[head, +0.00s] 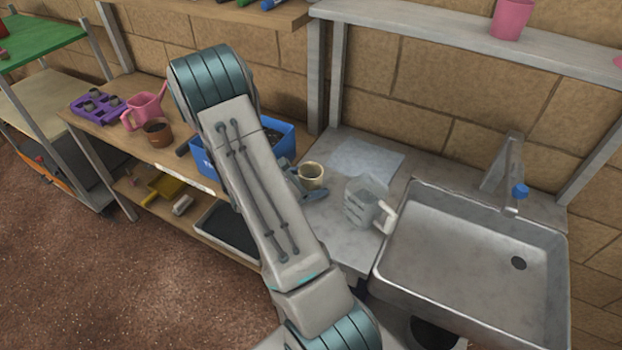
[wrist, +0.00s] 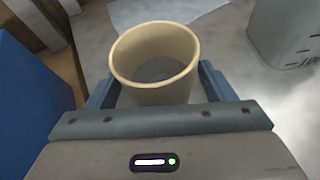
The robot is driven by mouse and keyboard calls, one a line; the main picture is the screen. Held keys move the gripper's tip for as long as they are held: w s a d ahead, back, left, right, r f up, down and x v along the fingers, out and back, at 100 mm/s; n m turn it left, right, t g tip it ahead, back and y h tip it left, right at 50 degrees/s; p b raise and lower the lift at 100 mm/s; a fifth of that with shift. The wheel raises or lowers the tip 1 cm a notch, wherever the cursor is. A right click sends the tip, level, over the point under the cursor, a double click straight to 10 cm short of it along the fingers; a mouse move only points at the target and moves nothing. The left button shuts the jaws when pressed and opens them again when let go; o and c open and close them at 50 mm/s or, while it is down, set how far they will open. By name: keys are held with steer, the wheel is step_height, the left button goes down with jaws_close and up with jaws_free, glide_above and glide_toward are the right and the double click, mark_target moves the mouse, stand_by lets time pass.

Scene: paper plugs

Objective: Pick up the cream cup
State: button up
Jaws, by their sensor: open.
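The cream cup (head: 311,176) stands upright on the grey counter beside the sink, in front of a pale sheet. In the wrist view the cup (wrist: 155,62) is large and central, with its round rim facing up and a grey interior. My gripper (wrist: 154,88) is open, with one blue finger on the left side of the cup and one on the right. The cup's lower part is hidden behind the gripper's palm. In the head view my gripper (head: 304,192) is partly hidden behind my arm, at the cup. I cannot tell whether the fingers touch the cup.
A grey jug (head: 362,203) with a pale handle stands close to the right of the cup. A blue bin (head: 283,138) is close on the left. The steel sink (head: 455,310) is at the right. A pale sheet (head: 365,157) lies flat behind the cup.

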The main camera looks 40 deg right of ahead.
steer(key=shift+c, duration=0.4)
steer(key=c, duration=1)
